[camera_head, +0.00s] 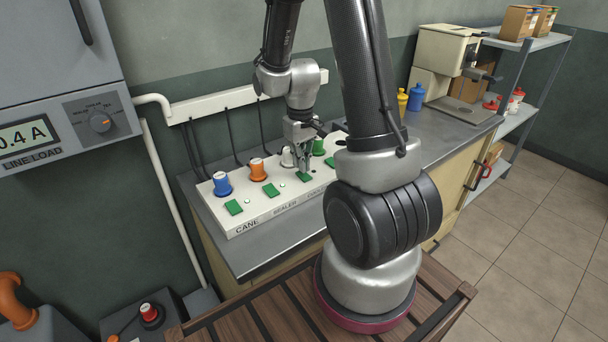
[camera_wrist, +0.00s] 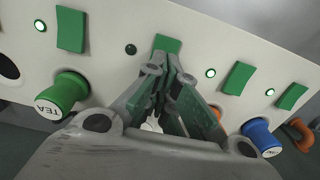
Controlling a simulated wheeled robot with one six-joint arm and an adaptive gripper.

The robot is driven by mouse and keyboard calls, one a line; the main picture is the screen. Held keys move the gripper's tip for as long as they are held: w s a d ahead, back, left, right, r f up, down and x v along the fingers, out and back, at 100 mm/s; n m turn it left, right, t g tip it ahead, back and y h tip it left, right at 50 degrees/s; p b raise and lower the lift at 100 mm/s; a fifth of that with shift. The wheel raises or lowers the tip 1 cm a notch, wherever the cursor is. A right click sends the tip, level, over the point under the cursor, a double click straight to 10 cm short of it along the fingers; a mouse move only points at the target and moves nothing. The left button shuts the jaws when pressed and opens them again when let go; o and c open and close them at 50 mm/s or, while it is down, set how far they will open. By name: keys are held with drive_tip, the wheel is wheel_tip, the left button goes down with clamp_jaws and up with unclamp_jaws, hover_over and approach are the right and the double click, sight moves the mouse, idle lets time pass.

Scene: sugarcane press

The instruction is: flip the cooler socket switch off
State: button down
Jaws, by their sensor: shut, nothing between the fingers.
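The white socket panel (camera_head: 262,209) lies on the grey counter, with a row of green switches. The cooler switch (camera_head: 304,176) is third from the left, by a partly covered "COOLER" label. It also shows in the wrist view (camera_wrist: 166,43), just past my fingertips. The small lamp (camera_wrist: 130,49) beside it is dark; the other lamps glow. My gripper (camera_head: 303,171) points down at this switch, shut and empty; it also shows in the wrist view (camera_wrist: 170,64). I cannot tell whether the fingertips touch it. The white plug (camera_head: 287,157) stands behind the switch, mostly hidden in the wrist view.
The blue plug (camera_head: 222,184), orange plug (camera_head: 257,169) and green TEA plug (camera_wrist: 62,92) stand along the panel, cables rising to a wall rail. The sealer switch (camera_head: 271,189) and cane switch (camera_head: 234,207) are to the left. A beige machine (camera_head: 444,50) stands farther right.

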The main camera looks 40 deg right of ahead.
drive_tip(key=shift+f, duration=0.8)
drive_tip(key=shift+r, duration=3.55)
drive_tip(key=shift+s, duration=0.1)
drive_tip(key=s+a+r+t, duration=0.2)
drive_tip(key=s+r, duration=0.6)
drive_tip(key=r, duration=0.1)
drive_tip(key=s+a+r+t, duration=0.2)
drive_tip(key=s+r, duration=0.7)
drive_tip(key=shift+a, duration=0.4)
